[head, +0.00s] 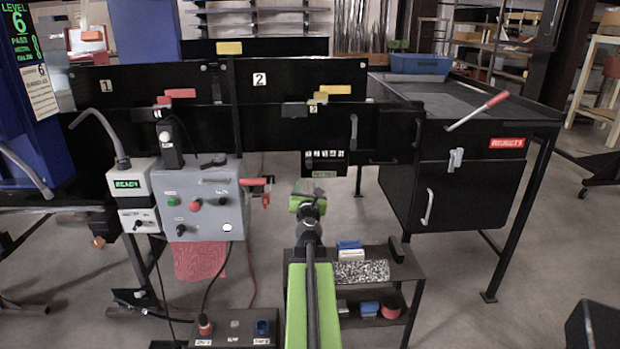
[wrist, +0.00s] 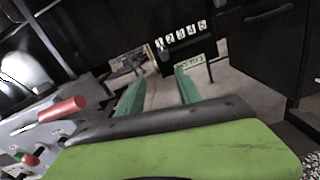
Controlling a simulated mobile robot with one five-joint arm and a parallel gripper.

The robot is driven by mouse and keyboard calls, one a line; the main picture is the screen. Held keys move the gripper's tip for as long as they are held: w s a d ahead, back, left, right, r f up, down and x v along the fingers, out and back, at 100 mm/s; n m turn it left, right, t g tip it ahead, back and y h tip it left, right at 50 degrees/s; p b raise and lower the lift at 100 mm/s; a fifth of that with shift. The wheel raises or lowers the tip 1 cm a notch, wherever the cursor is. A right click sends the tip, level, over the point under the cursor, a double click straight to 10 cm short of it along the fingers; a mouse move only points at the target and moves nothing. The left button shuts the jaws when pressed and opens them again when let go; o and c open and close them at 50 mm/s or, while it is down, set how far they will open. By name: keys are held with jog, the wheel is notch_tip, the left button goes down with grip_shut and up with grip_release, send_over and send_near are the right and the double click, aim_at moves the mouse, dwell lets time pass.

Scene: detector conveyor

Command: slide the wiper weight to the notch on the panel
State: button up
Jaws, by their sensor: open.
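A small black panel (head: 325,163) hangs below the conveyor rail at the centre of the head view. In the wrist view the panel (wrist: 188,52) carries a row of white number tiles and a pale label under it. I cannot make out the notch, and I cannot tell which part is the wiper weight. My gripper (head: 308,197) is in front of and below the panel in the head view. In the wrist view its two green fingers (wrist: 160,88) are apart with only floor showing between them. They point toward the panel and do not appear to touch it.
A grey control box (head: 203,203) with a red handle (head: 257,182) stands to the left. The black reject cabinet (head: 465,185) is to the right. A low black shelf (head: 408,268) with small blocks is beside my arm. Open floor lies between shelf and cabinet.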

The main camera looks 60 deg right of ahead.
aim_at(310, 166)
jog(key=w+d, duration=0.3)
jog(key=d, duration=0.2)
jog(key=w+d+n, duration=0.1)
jog(key=w+d, duration=0.1)
jog(key=d, duration=0.3)
jog(key=w+d+n, duration=0.1)
jog(key=w+d, duration=0.2)
jog(key=d, duration=0.2)
jog(key=shift+w+d+f+t, duration=0.1)
jog(key=shift+w+f+t, duration=0.1)
jog(key=shift+w+t, duration=0.15)
grip_shut()
dwell(0.8)
